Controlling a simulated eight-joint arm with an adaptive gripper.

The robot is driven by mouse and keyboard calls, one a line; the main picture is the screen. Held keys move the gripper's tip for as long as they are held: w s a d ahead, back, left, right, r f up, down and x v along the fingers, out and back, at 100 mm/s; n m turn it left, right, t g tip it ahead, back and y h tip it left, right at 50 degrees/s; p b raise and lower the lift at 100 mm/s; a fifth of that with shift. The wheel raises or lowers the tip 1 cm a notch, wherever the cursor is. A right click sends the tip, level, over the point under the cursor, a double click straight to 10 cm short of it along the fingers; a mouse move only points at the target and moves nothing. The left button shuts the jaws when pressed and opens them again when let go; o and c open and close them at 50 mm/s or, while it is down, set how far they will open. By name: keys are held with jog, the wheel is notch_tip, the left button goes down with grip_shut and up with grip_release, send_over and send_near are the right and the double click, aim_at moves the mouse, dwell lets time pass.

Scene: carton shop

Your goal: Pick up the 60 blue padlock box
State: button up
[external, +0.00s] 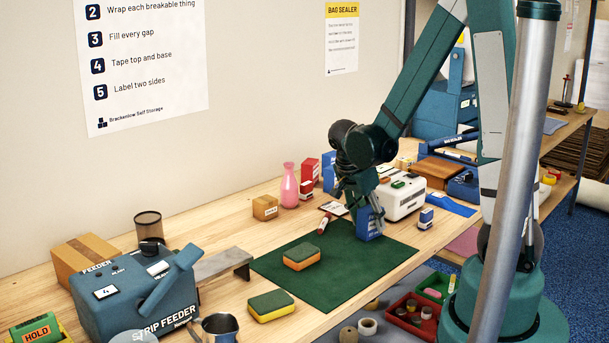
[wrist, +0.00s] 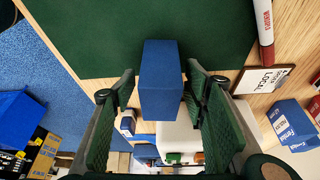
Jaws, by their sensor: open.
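A blue box (external: 369,226) with white print stands at the back right part of the green mat (external: 322,283). The print is too small to read surely as the padlock label. My gripper (external: 364,200) is directly above it, pointing down, with its fingers around the upper part of the box. In the wrist view, the plain blue top of the box (wrist: 162,72) lies between the two open fingers of my gripper (wrist: 160,84). A narrow gap shows on each side. The fingers partly hide the box in the external view.
A white label machine (external: 403,200) and a small blue box (external: 426,217) stand just right of the box. A red marker (external: 324,223) and a framed card (wrist: 262,80) lie nearby. Two sponges (external: 301,257) (external: 271,305) lie toward the front. Much of the mat is bare.

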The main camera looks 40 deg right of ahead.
jog(key=shift+d+f, duration=0.1)
jog(key=shift+f, duration=0.1)
dwell(0.5)
jog(key=c, duration=1.2)
jog(key=shift+r, duration=0.1)
jog(key=shift+r+p, duration=0.8)
jog(key=shift+r, duration=4.1)
